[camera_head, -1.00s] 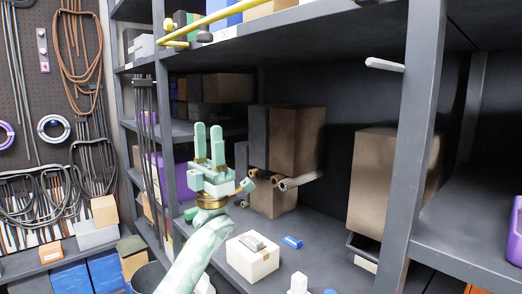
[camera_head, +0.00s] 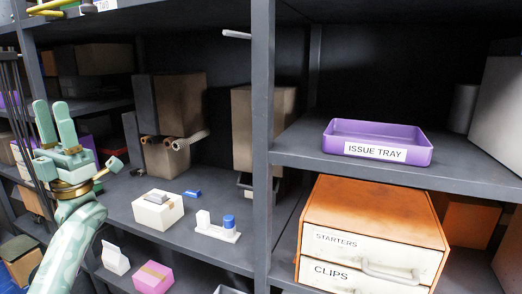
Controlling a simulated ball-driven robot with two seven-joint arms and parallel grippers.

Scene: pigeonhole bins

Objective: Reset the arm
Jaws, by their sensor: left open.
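My left gripper (camera_head: 56,125) shows at the left of the head view, at the end of my pale green arm. Its two fingers point up and stand apart, with nothing between them. It is in front of the left shelf bay, to the left of a white box (camera_head: 157,211) on the shelf and touching nothing that I can see. My right gripper is out of view.
A grey upright post (camera_head: 262,150) divides the bays. Right of it are a purple issue tray (camera_head: 377,142) and an orange drawer unit (camera_head: 372,228). Brown boxes (camera_head: 181,103), a blue block (camera_head: 192,193) and a white stand with a blue cylinder (camera_head: 217,232) fill the left bay.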

